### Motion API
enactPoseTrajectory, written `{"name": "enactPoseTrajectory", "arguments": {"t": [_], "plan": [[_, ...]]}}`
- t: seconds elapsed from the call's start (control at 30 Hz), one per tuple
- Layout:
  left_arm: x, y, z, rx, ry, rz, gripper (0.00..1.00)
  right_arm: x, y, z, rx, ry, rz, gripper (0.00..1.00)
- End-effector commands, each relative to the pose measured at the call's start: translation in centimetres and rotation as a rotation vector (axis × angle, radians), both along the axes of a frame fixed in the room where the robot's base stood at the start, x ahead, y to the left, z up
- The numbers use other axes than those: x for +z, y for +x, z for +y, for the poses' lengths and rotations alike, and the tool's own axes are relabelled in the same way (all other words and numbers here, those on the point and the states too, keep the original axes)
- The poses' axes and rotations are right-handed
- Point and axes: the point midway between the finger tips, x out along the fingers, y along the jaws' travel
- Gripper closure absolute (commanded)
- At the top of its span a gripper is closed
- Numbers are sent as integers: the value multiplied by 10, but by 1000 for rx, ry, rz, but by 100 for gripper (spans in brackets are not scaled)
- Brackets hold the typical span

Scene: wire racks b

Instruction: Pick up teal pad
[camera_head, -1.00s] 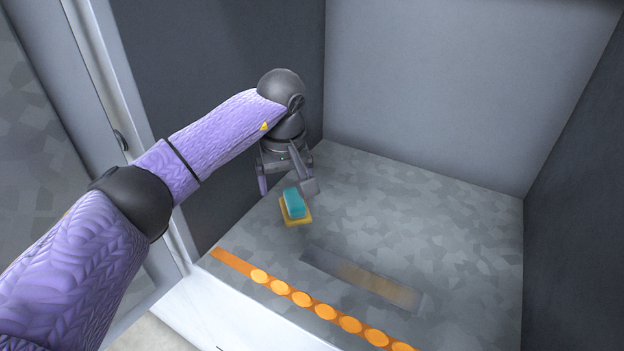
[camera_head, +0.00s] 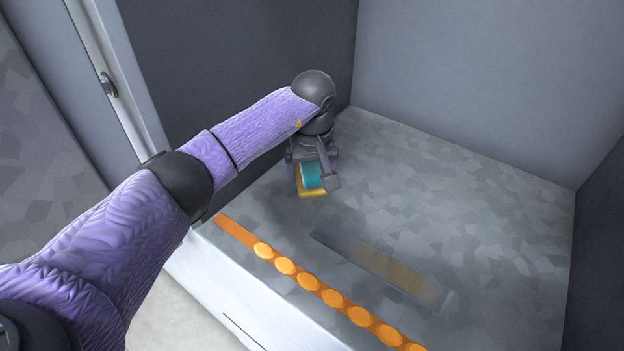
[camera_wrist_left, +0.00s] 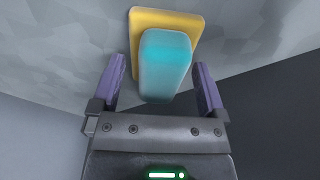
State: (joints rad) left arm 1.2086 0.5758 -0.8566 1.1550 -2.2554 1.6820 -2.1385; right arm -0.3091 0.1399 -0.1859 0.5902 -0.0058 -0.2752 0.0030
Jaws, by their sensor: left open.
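The teal pad (camera_head: 311,176) is a small rounded block on top of a thin yellow piece (camera_head: 313,195) on the grey speckled floor of the enclosure. My left gripper (camera_head: 312,176) is over it, pointing down, and partly hides it. In the left wrist view the teal pad (camera_wrist_left: 165,65) lies between the two purple fingers of my left gripper (camera_wrist_left: 160,85), which are open with a gap on each side. The yellow piece (camera_wrist_left: 145,20) shows behind the pad there. My right gripper is not in view.
A dark wall (camera_head: 240,60) stands close on the left of my left gripper. An orange strip with several orange discs (camera_head: 333,298) runs along the front edge. A dark flat strip (camera_head: 375,268) lies on the floor. The floor to the right is clear.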

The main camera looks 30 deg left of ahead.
Motion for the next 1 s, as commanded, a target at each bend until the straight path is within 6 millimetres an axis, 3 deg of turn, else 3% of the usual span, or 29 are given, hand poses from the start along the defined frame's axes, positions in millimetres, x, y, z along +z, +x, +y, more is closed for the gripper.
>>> {"name": "enactPoseTrajectory", "arguments": {"t": [0.07, 0.47, 0.67, 1.0], "plan": [[2, 0, 0, 0, 0, -1, 6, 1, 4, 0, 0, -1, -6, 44], [2, 0, 0, 1, 0, -1, 88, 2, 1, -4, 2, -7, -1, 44], [8, 0, 0, 1, 0, -3, 89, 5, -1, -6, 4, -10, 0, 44], [92, 0, 0, 1, 0, -7, 89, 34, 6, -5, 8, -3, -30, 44]]}}
